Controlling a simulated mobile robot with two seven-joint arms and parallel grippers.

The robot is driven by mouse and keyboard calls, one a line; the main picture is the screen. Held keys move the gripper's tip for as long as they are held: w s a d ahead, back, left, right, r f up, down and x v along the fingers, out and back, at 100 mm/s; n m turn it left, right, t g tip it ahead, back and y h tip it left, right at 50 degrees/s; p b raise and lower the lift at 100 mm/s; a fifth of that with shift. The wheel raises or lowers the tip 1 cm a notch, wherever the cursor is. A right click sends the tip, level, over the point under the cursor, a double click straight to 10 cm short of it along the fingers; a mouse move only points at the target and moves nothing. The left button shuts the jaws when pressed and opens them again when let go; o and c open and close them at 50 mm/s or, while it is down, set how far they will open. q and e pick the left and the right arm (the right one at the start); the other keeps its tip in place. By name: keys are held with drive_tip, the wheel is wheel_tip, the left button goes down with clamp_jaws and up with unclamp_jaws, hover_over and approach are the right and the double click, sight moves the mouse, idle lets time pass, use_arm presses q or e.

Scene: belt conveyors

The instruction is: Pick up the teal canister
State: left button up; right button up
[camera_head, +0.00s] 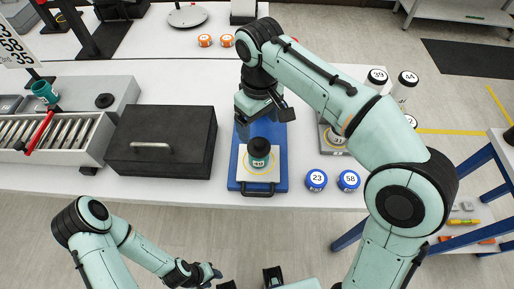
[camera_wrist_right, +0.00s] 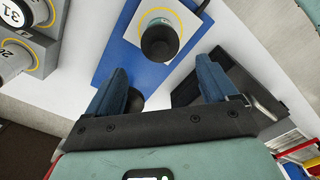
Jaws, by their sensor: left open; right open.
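The teal canister (camera_head: 259,157) has a black lid and a pale label. It stands upright on a white square with a yellow ring, on a blue tray (camera_head: 236,178). In the right wrist view the canister (camera_wrist_right: 160,40) is seen from above, just beyond my open fingers. My right gripper (camera_head: 264,108) is open and empty, behind the canister in the head view; its two blue fingers (camera_wrist_right: 163,78) are spread apart. No contact with the canister is visible. My left gripper (camera_head: 208,273) is open and low in the head view, in front of the table.
A black case (camera_head: 161,141) stands left of the tray. A roller conveyor (camera_head: 50,137) and a teal cup (camera_head: 44,91) are at the left. Orange-topped jars (camera_head: 205,40) are further back.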

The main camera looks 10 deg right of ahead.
sight(259, 142)
wheel_tip(259, 142, down, 5)
drive_tip(key=shift+s+f+b, duration=0.1)
drive_tip(key=shift+s+b, duration=0.05)
drive_tip(key=shift+b, duration=0.35)
drive_tip(key=shift+f, duration=0.4)
wheel_tip(259, 142, down, 5)
drive_tip(key=shift+f+b, duration=0.1)
drive_tip(key=shift+b, duration=0.5)
use_arm(q)
drive_tip(key=f, duration=0.1)
drive_tip(key=s+f, duration=0.1)
drive_tip(key=f, duration=0.1)
drive_tip(key=shift+s, duration=0.25)
use_arm(e)
drive_tip(key=shift+c, duration=0.3)
drive_tip(key=c, duration=0.9)
